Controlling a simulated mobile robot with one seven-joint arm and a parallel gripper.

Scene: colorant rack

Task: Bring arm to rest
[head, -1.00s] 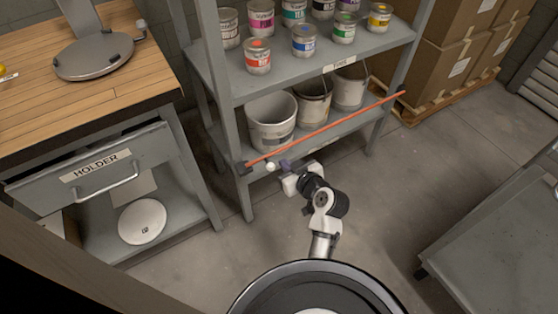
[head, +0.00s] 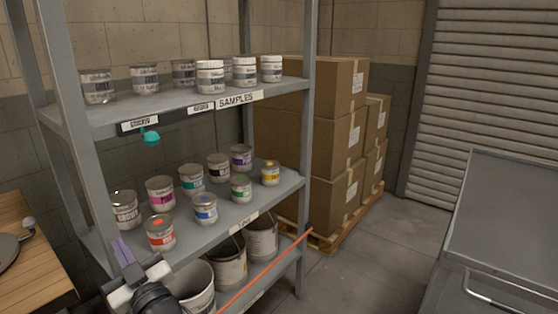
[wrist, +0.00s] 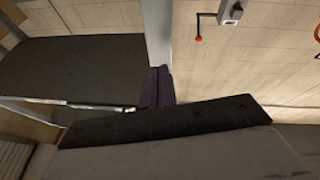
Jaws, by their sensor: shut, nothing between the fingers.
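My gripper (head: 121,248) shows at the lower left in the head view, with purple-grey fingers closed together and pointing up. It is in front of the lower left part of the colorant rack (head: 236,208), near the front left post. Whether it touches the rack cannot be told. In the wrist view the shut fingers (wrist: 156,84) show at the middle with nothing between them, before a pale post and dark shelf undersides. Most of my arm is out of the head view.
Colored cans, such as a red one (head: 160,234), stand on the middle shelf. Grey sample cans (head: 210,77) stand above, buckets (head: 229,262) below. An orange-red rod (head: 265,272) runs along the rack's front. A wooden-topped bench (head: 38,275) is left, a grey cart (head: 505,220) right, boxes (head: 335,150) behind.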

